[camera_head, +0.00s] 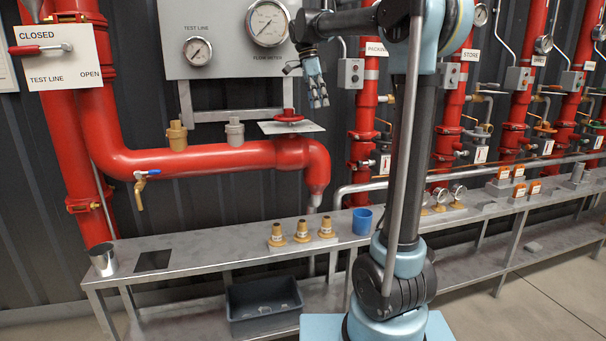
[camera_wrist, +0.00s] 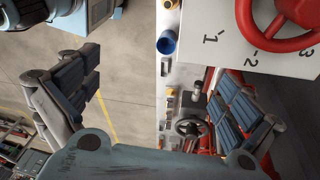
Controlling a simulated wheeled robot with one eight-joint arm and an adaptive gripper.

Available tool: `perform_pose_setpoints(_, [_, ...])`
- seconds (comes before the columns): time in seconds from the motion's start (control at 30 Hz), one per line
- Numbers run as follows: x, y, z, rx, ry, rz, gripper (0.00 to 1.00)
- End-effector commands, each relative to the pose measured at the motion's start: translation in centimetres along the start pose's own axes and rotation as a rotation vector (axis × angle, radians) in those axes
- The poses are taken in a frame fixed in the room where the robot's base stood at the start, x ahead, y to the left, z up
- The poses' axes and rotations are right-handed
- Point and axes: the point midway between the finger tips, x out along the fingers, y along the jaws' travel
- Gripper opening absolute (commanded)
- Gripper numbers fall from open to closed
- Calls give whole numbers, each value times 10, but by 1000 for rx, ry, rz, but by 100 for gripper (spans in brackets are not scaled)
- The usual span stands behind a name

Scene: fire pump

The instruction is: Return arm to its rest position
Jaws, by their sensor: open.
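My arm stands upright in the head view, folded at the top with its wrist reaching left. My gripper (camera_head: 316,84) hangs from it in front of the grey panel's right side, above the bench and clear of it. In the wrist view my gripper (camera_wrist: 165,100) has its two padded fingers spread wide apart. Nothing shows between them but floor and bench far behind. A red handwheel (camera_wrist: 290,22) on a white plate numbered 1, 2, 3 is close by at the upper right of the wrist view, apart from the fingers. It also shows in the head view (camera_head: 289,117).
Red pipes (camera_head: 215,158) run along the wall behind the arm. The metal bench (camera_head: 210,247) carries a steel cup (camera_head: 103,260), several brass fittings (camera_head: 302,232) and a blue cup (camera_head: 362,220). A grey bin (camera_head: 263,305) sits below. Open floor (camera_head: 530,310) lies at the lower right.

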Motion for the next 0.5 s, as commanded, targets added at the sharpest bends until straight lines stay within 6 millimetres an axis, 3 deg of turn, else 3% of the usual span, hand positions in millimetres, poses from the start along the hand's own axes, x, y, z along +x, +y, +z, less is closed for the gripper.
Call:
perform_pose_setpoints(0.2, [44, 46, -26, -219, -38, -43, 100])
perform_pose_setpoints(0.5, [114, 108, -47, -524, -66, -120, 100])
